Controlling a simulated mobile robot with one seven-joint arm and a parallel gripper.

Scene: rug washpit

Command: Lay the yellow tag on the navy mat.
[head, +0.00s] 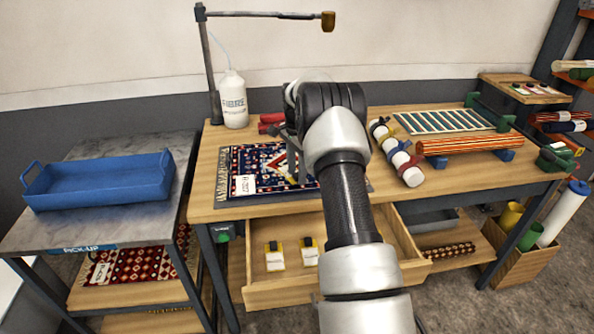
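Two small white cards with yellow edges and dark tops, a left one (274,257) and a right one (309,253), lie in the open drawer (262,292); they are the closest match to a yellow tag. A navy, red and cream patterned rug (262,160) lies flat on the workbench, with a white label (245,184) on it. No plain navy mat is clearly seen; a dark edge shows at the rug's right. My gripper (293,172) is over the rug's right part, largely hidden by my arm. Its opening and any held thing are unclear.
A blue tray (100,183) stands on the grey side table at left. A lamp post (208,70) and white bottle (233,100) stand behind the rug. A tied white roll (397,153) and a striped roll (470,143) lie right of my arm. The drawer juts forward.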

